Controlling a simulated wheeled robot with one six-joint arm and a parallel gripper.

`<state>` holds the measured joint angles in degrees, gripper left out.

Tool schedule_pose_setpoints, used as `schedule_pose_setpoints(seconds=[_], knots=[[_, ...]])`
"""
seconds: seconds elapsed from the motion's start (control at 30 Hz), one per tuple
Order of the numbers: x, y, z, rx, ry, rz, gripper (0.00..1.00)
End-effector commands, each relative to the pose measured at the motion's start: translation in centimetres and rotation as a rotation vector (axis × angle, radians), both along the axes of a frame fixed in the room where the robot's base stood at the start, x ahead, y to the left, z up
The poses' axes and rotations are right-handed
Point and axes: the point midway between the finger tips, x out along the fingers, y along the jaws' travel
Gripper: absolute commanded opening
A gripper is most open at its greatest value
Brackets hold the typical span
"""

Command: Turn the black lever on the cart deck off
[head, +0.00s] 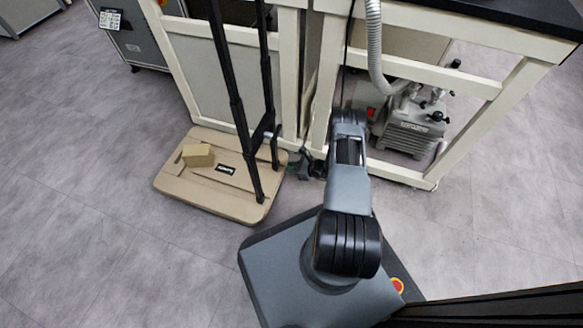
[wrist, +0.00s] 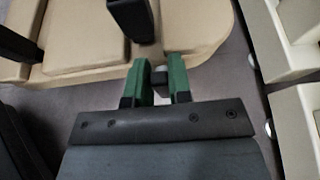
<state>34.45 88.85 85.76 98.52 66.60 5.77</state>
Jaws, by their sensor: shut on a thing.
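The tan cart deck (head: 225,200) lies low on the floor at the centre left, and its rounded edge (wrist: 207,40) shows in the wrist view. My gripper (head: 292,169) is at the deck's right edge. In the wrist view its two green fingers (wrist: 158,72) are close together. A small black piece, the lever (wrist: 159,77), shows between them, and they are shut on it. Most of the lever is hidden by the fingers, so its angle cannot be told. In the head view the lever cannot be made out.
A small tan box (head: 198,155) lies on the deck. The cart's black handle posts (head: 240,110) rise from the deck. A cream-framed bench (head: 440,75) with a pump (head: 410,130) under it stands close to my arm on the right. The floor at the left is clear.

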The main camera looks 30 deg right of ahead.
Motion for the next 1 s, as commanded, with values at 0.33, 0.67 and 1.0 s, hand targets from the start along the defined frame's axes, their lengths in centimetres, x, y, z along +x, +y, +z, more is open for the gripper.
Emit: schedule_pose_setpoints(seconds=[0.33, 0.67, 1.0], knots=[[-0.3, 0.3, 0.1, -0.050, -0.053, 0.000, 0.00], [-1.0, 1.1, -0.2, -0.249, -0.248, 0.001, 0.00], [-1.1, 1.1, -0.3, -0.284, -0.280, 0.001, 0.00]])
